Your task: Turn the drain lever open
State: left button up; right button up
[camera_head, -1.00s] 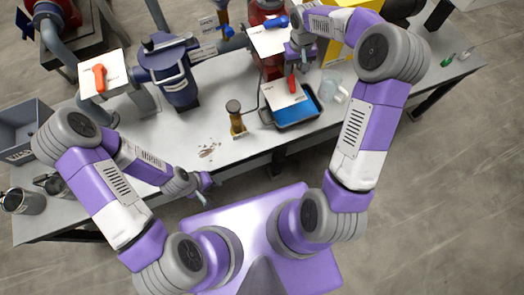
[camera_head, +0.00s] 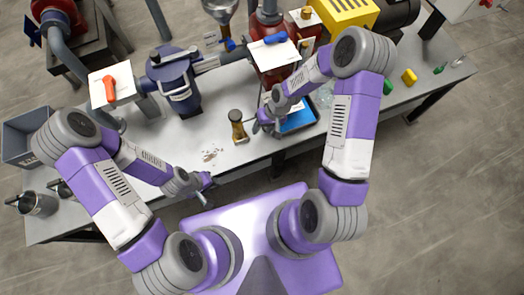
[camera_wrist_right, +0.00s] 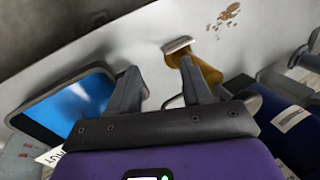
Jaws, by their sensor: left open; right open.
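I cannot tell for sure which lever is the drain lever. A white plate above the blue-lined tray (camera_head: 297,118), where a red lever showed before, is now mostly covered by my right arm. An orange lever (camera_head: 110,90) on a white plate stands at the left, and a blue lever (camera_head: 276,38) on another plate at the back. My right gripper (camera_head: 261,123) is open, between the tray and the amber bottle-like object (camera_head: 237,127). In the right wrist view its open fingers (camera_wrist_right: 158,75) hold nothing; the tray (camera_wrist_right: 72,108) is at left. My left gripper (camera_head: 207,186) is open and empty near the front edge.
A dark blue vessel (camera_head: 176,80) stands on the bench behind the bottle-like object. Brown crumbs (camera_head: 209,155) lie near the front edge. A grey bin (camera_head: 27,133) and a metal pot (camera_head: 38,203) are at the left. The bench's front middle is mostly clear.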

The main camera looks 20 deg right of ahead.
jog(key=s+a+m+p, duration=0.1)
jog(key=s+a+p, duration=0.3)
jog(key=s, duration=0.8)
jog(key=shift+a+f, duration=0.2)
jog(key=shift+f, duration=0.1)
jog(key=shift+s, duration=0.1)
